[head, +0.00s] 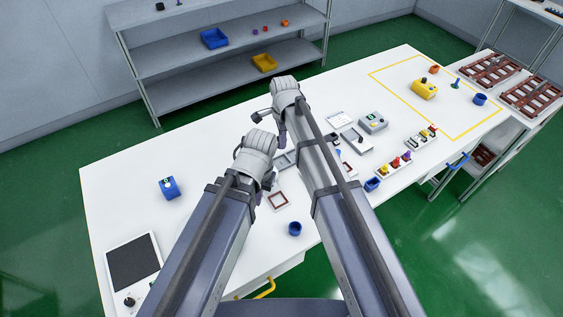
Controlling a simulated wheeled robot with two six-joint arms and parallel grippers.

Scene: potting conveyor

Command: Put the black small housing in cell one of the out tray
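My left gripper (268,181) is below its pale wrist over the middle of the white table. Its fingers are mostly hidden by my own arm. My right gripper (282,131) is a little farther back, with dark fingers pointing down. I cannot tell whether either is open or holding something. A small black item (257,117) shows just left of the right gripper; I cannot tell if it is the black small housing. A grey shallow tray (284,160) lies partly hidden between my arms. Another grey tray (357,141) lies right of my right arm. Which is the out tray is unclear.
A blue box (169,187) stands at left, beyond a dark-screened panel (134,262). A grey device (373,122) and coloured-knob rack (394,164) stand at right. The left rear table is clear.

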